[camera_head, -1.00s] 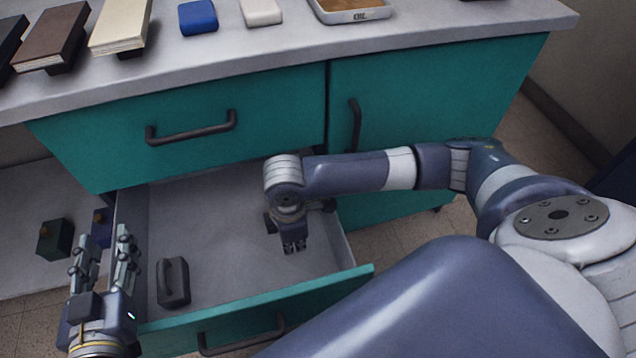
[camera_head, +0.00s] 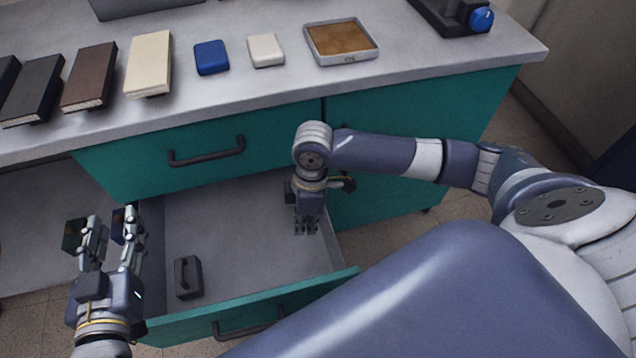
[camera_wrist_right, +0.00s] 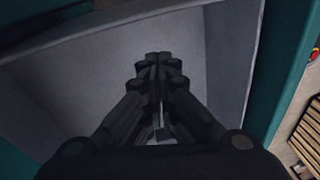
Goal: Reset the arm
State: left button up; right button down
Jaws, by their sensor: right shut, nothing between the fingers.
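My right gripper (camera_head: 305,230) is shut and empty. It points down over the right part of the open teal drawer (camera_head: 225,225). In the right wrist view its closed fingers (camera_wrist_right: 160,65) show above the grey drawer floor (camera_wrist_right: 120,70). My left gripper (camera_head: 108,213) is open and empty, pointing up near the drawer's left side. A small dark block with a handle (camera_head: 188,278) sits in the drawer's front left, apart from both grippers.
On the grey counter (camera_head: 290,90) are several books, a blue item (camera_head: 211,57), a white item (camera_head: 266,50), a brown-filled tray (camera_head: 342,42) and a dark device with a blue knob (camera_head: 481,19). A closed upper drawer (camera_head: 200,145) overhangs the open one.

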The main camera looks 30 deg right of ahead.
jog(key=shift+s+d+r+m+y+p, duration=0.3)
jog(key=shift+s+d+r+m+p, duration=0.1)
jog(key=shift+d+r+p, duration=0.5)
jog(key=shift+f, duration=0.15)
